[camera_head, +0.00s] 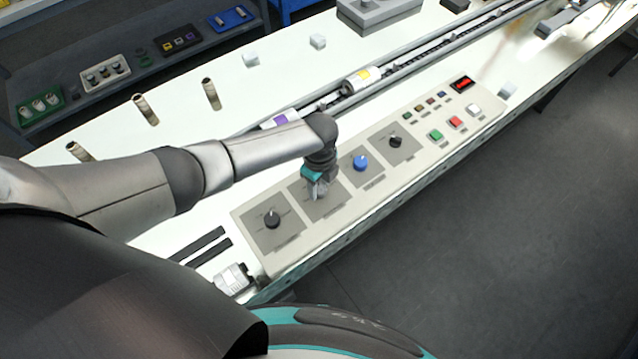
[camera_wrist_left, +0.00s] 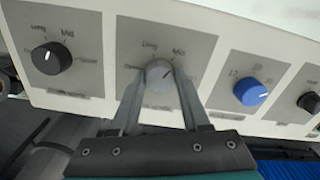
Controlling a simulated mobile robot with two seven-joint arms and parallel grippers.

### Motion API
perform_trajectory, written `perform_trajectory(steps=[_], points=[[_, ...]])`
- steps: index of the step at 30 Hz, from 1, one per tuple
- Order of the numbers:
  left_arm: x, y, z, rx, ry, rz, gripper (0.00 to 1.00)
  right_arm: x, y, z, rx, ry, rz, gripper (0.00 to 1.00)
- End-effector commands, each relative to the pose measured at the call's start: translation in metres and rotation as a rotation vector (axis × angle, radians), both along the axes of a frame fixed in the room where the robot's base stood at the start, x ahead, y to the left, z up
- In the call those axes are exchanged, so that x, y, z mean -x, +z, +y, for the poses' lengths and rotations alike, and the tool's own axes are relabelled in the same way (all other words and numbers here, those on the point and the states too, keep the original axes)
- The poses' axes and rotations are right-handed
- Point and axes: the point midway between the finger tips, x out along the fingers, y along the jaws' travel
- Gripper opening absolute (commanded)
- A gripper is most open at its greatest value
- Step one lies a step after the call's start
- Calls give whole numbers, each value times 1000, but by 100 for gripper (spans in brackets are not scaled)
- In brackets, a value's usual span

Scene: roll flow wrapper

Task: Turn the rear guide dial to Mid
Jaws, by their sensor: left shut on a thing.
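The control panel (camera_head: 425,150) carries a row of dials on grey plates. My left gripper (camera_head: 318,190) points down at the second dial from the left. In the left wrist view, the left gripper (camera_wrist_left: 160,80) is shut on that grey dial (camera_wrist_left: 159,70), with a finger on either side. Labels that look like "Long" and "Mid" stand above it. Its dark pointer line seems to lean up and right, toward "Mid". The fingers cover part of the plate and its lower label, so I cannot read the dial's name. My right gripper is not in view.
A black dial (camera_head: 272,219) lies left of the gripper, a blue dial (camera_head: 361,162) and another black dial (camera_head: 395,141) right of it. Green (camera_head: 436,135), red and white buttons are farther along. A conveyor with rolls (camera_head: 363,79) runs behind the panel.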

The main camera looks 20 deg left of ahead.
Motion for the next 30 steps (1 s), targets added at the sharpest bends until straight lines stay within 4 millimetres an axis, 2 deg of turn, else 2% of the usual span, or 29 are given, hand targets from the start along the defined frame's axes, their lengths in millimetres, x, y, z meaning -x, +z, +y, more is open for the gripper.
perform_trajectory(steps=[15, 16, 23, 30], points=[[0, 0, -1, 3, -17, 1, 0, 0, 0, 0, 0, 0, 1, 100], [0, 0, -1, 3, -17, 1, 50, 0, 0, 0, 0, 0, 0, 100], [0, 0, -1, 2, -16, 1, 75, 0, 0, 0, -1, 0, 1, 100], [0, 0, 0, 1, -16, 0, 76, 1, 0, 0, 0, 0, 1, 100]])
